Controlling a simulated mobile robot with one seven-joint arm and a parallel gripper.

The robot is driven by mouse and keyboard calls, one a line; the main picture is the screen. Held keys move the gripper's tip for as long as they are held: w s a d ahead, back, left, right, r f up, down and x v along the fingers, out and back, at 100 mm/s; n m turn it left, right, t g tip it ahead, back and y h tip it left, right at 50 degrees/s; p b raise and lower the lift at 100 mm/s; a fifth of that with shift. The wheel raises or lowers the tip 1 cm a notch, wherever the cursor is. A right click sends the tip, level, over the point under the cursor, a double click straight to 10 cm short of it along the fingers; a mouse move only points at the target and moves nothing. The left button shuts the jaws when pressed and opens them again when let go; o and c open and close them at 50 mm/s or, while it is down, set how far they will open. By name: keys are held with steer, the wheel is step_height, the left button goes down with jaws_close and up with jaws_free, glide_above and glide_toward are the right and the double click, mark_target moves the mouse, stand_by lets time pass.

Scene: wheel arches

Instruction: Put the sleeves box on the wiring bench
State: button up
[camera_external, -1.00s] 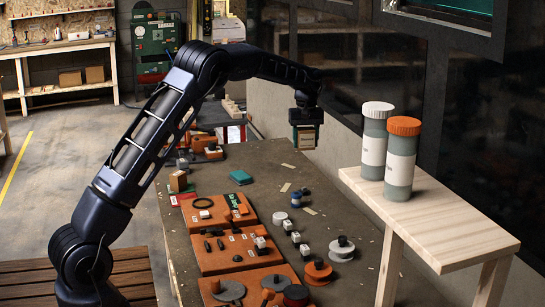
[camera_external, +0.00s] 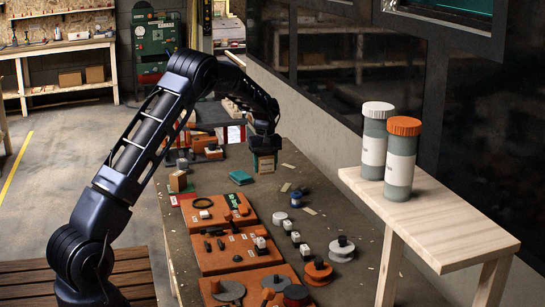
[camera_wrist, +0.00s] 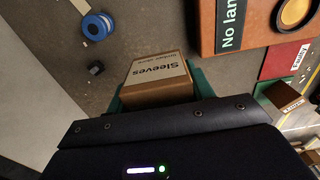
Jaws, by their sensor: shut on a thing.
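The sleeves box (camera_wrist: 157,80) is a small tan carton with a pale top printed "Sleeves" in the wrist view. My gripper (camera_external: 264,147) is shut on it. In the external view the box (camera_external: 264,163) hangs below my gripper, its underside close to the surface of the dark bench (camera_external: 330,205). I cannot tell whether it touches. The fingers are mostly hidden in the wrist view, with green edges showing beside the box. No label in view names the wiring bench.
Orange trays (camera_external: 228,255), a blue spool (camera_external: 296,199) and several small parts cover the nearer bench. A pale wooden table (camera_external: 440,225) with two jars stands right. Bare surface surrounds the box's right side.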

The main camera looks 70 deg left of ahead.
mark_target(266, 202)
step_height(266, 202, down, 12)
steer(key=shift+f, duration=0.1)
stand_by(0.5)
steer(key=o, duration=1)
steer(key=shift+f, duration=0.1)
